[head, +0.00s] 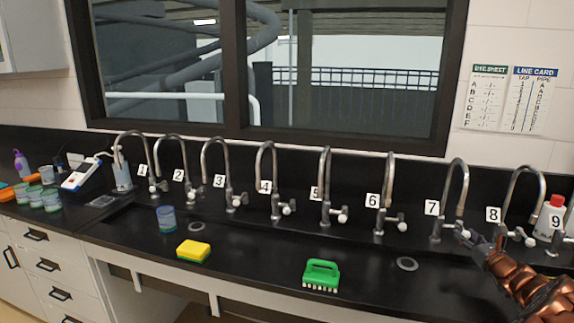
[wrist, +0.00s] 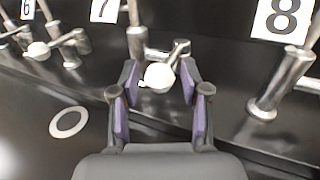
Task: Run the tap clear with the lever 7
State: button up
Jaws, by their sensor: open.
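In the wrist view the white knob of the lever (wrist: 160,76) lies between the fingertips of my gripper (wrist: 158,85), with a gap visible on both sides. My gripper (head: 472,240) is open and reaches in from the right. In the head view its fingers partly overlap the lever. I cannot tell whether any water runs from the spout.
Tap 8 (head: 524,170) stands close on the right, behind my arm. Tap 6 (head: 390,170) stands to the left. A green brush (head: 321,273), a yellow sponge (head: 193,251) and a blue-rimmed cup (head: 166,218) are on the counter. A ring (head: 407,264) lies left of my gripper.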

jog(key=shift+w, duration=0.1)
dwell(0.3)
jog(key=shift+d+p, duration=0.95)
jog(key=shift+d, duration=2.3)
jog(key=shift+w+a, duration=0.1)
dwell(1.1)
